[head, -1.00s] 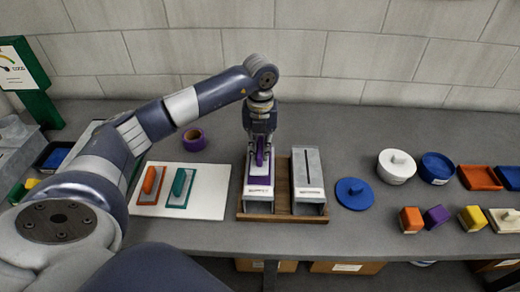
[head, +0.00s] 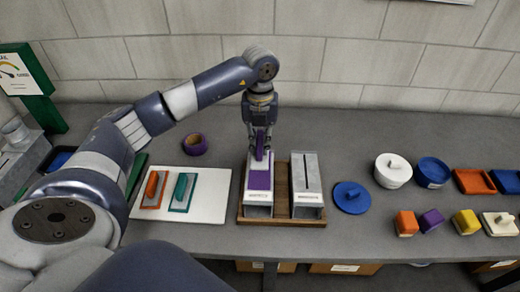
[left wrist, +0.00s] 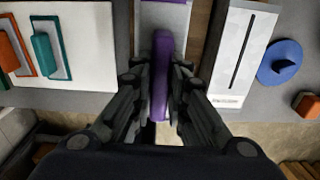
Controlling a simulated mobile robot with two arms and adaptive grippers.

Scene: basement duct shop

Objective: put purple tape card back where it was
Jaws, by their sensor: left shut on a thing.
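My left gripper (head: 260,150) is shut on the upright purple handle of the purple tape card (head: 259,146). It holds the handle over the left box of a wooden rack. The handle also shows between the fingers in the left wrist view (left wrist: 161,75). A flat purple area (head: 259,177) shows on the top of the left box (head: 259,197), below the fingers; I cannot tell whether the card touches it. A white board (head: 215,207) to the left bears an orange-handled card (head: 153,187) and a teal-handled card (head: 182,190). My right gripper is out of view.
The wooden rack (head: 285,216) also holds a slotted white box (head: 306,180). A purple tape roll (head: 194,144) lies behind the board. The board's right part is bare.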

